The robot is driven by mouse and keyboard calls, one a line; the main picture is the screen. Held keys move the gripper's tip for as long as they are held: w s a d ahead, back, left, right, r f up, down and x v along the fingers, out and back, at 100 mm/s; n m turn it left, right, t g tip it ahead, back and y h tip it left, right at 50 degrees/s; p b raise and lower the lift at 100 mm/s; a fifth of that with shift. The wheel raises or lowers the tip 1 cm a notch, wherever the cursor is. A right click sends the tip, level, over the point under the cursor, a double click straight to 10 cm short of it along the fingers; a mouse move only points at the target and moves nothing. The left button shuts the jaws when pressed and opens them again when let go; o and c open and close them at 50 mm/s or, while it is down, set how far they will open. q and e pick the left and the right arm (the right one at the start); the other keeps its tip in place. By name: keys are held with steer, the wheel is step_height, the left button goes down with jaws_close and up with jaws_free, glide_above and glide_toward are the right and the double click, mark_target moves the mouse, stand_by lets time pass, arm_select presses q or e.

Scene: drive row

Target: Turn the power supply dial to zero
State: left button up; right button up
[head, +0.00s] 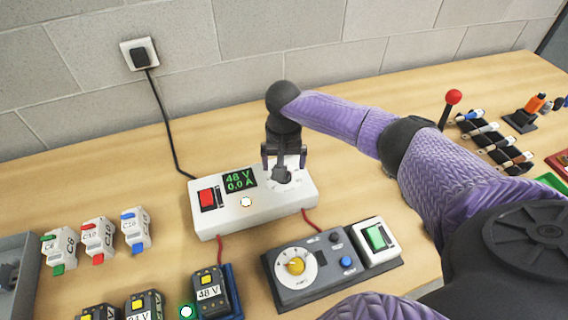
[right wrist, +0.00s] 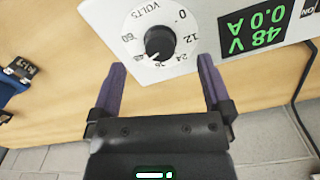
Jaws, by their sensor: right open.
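The white power supply (head: 225,215) stands on the bench, with a red switch (head: 207,197) and a display (head: 239,181) reading 48 V and 0.0 A. My right gripper (head: 283,163) points down over the dial. In the right wrist view the right gripper (right wrist: 162,66) is open, its fingers spread to either side of the knob, and empty. My left gripper is not in view.
A grey box (head: 302,275) with a yellow dial and a green-button unit (head: 375,238) stand in front of the supply. Several breakers (head: 97,237) and battery-like modules (head: 210,290) are at left. A black cable (head: 170,130) runs to the wall socket.

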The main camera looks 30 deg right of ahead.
steer(key=m+p, duration=0.2)
steer(key=r+m+p, duration=0.1)
steer(key=m+p, duration=0.1)
steer(key=m, duration=0.1)
steer(key=shift+s+a+r, duration=0.1)
steer(key=shift+r, duration=0.1)
steer(key=shift+f+m+p, duration=0.25)
steer(key=shift+m+p, duration=0.1)
steer(key=shift+m, duration=0.75)
steer(key=shift+f+m, duration=0.25)
steer(key=shift+m, duration=0.05)
steer(key=shift+f+b, duration=0.65)
steer(key=shift+b, duration=0.05)
steer(key=shift+f+b, duration=0.75)
steer(key=shift+f, duration=0.25)
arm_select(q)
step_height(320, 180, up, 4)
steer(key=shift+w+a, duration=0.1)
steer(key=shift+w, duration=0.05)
arm_select(e)
steer(key=shift+r, duration=0.1)
